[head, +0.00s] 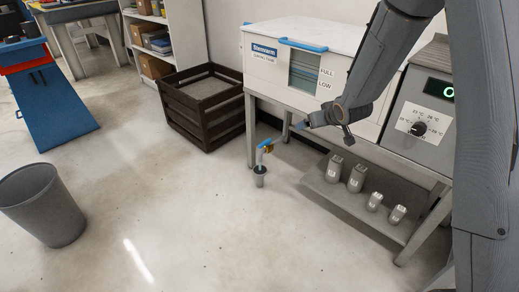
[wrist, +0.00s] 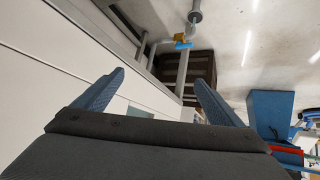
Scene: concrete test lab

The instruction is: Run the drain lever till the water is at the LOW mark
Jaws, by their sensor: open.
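The white water tank (head: 268,84) stands on a grey frame in the head view. Its front window (head: 306,72) has FULL and LOW labels beside it; the water line is too small to read surely. The blue drain lever (head: 265,143) sits on a brass valve low at the tank's left, above a small floor drain (head: 260,174). My gripper (head: 322,129) is open and empty, in front of the tank, right of the lever and above it. In the wrist view the lever (wrist: 183,45) shows beyond my open fingertips (wrist: 158,88), apart from them.
A dark slatted crate (head: 205,105) stands left of the tank. Several metal weights stand on the low shelf (head: 338,197) at right. A control box with a dial (head: 419,129) is at far right. A grey bin (head: 43,204) stands at left; the floor between is clear.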

